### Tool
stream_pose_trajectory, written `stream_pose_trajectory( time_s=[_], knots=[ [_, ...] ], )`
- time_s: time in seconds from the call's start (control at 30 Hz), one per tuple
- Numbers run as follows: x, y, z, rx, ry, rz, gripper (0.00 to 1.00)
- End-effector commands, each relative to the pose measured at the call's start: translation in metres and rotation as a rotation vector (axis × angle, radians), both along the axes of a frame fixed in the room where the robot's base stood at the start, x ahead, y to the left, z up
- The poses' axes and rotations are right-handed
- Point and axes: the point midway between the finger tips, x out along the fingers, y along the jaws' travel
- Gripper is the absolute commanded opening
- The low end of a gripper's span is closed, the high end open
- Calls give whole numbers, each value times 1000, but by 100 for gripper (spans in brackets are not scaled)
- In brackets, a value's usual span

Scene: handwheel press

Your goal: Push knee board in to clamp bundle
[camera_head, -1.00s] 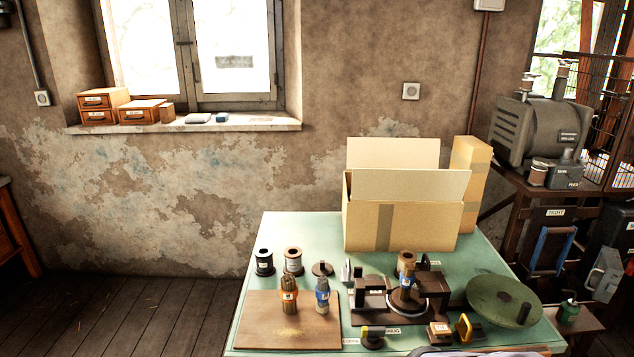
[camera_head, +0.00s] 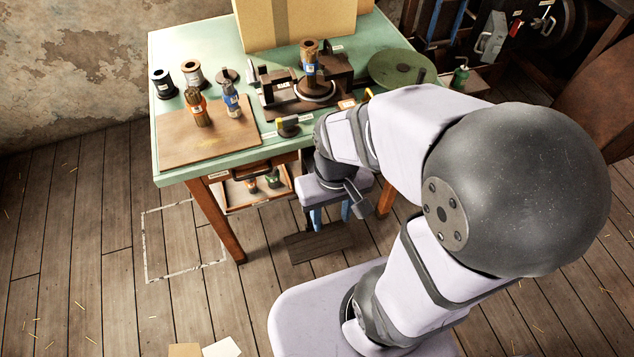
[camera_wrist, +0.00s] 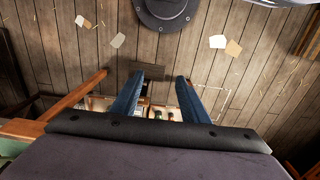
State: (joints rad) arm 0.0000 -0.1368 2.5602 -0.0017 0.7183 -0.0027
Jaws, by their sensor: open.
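A dark wooden board (camera_head: 318,243) sits low below the table's front edge; it looks like the knee board, but I cannot tell how it is mounted. It also shows just beyond my fingers in the wrist view (camera_wrist: 133,70). My gripper (camera_head: 331,218) points down in front of the table, near and above the board. Its two blue fingers are apart with nothing between them, also in the wrist view (camera_wrist: 166,76). A bundle with a blue band (camera_head: 309,65) stands upright on the round plate of the dark press (camera_head: 280,92). Whether anything grips it is unclear.
Two more bundles, one orange-banded (camera_head: 197,106) and one blue-banded (camera_head: 230,98), stand on a wooden panel (camera_head: 180,145) on the green table (camera_head: 165,60). A shelf tray (camera_head: 240,195) and table leg (camera_head: 222,220) are left of my gripper. Open floor lies left.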

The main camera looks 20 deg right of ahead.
Motion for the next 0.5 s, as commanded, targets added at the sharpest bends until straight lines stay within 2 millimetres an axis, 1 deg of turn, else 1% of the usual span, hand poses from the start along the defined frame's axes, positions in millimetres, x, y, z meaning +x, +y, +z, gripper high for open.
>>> stream_pose_trajectory(
  time_s=[0.17, 0.2, 0.27, 0.3, 0.33, 0.37, 0.47, 0.5],
  knots=[
    [0, 0, 0, 0, 0, 0, 41],
    [0, 0, 0, 0, 0, 0, 36],
    [1, 0, -1, 0, -1, 0, 22],
    [2, -1, -3, -1, -3, 0, 12],
    [3, -1, -6, -2, -6, 0, 5],
    [5, -2, -9, -3, -11, 0, 0],
    [16, -7, -28, -10, -44, 2, 0],
    [23, -9, -39, -14, -65, 4, 0]
  ],
)
